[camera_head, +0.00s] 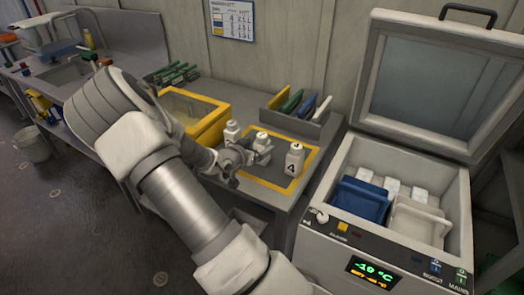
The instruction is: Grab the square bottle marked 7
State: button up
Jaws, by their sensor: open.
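Three white square bottles stand in a row inside a yellow-outlined area on the grey bench. The right bottle (294,160) is marked 4. The middle bottle (263,144) stands upright right beside my gripper, and its mark cannot be read. The left bottle (232,130) is partly hidden behind my gripper, and no mark shows on it. I cannot tell which bottle bears a 7. My gripper (246,159) is open, low over the marked area. I cannot tell whether its fingers touch or surround the middle bottle.
A yellow box with a clear lid (197,112) stands left of the bottles. A grey tray with coloured items (298,128) stands behind them. An open freezer (372,244) with blue and white bins is at right. A wall chart (232,20) hangs behind.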

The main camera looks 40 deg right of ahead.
aim_at(259, 143)
jog(key=x, duration=0.5)
jog(key=shift+w+a, duration=0.15)
grip_shut()
